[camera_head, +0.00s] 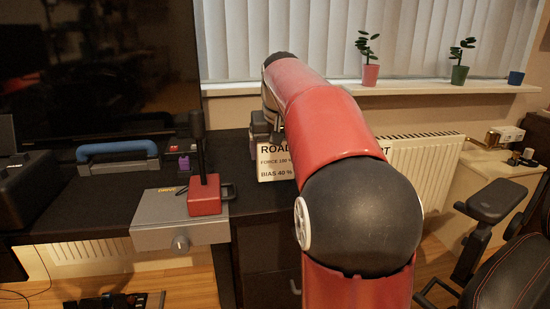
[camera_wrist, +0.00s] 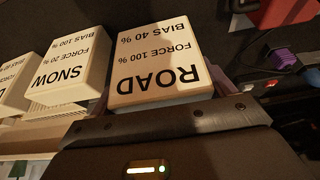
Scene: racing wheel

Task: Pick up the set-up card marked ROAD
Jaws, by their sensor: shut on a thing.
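The ROAD card (camera_wrist: 155,68) is a cream block with black print reading FORCE 100 % and BIAS 40 %. It fills the middle of the wrist view, upside down there. My gripper (camera_wrist: 160,106) is shut on its near end, its jaws mostly hidden behind the card and the dark palm. In the head view the ROAD card (camera_head: 272,168) shows left of my red arm, below my gripper (camera_head: 263,132), which is partly hidden. Whether the card touches the desk I cannot tell.
The SNOW card (camera_wrist: 68,66) stands close beside it, with another card (camera_wrist: 12,88) at the picture's left edge. A red-based lever (camera_head: 204,195) stands on a grey box (camera_head: 160,235). A blue-handled case (camera_head: 118,150) lies left. A radiator (camera_head: 425,165) is at right.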

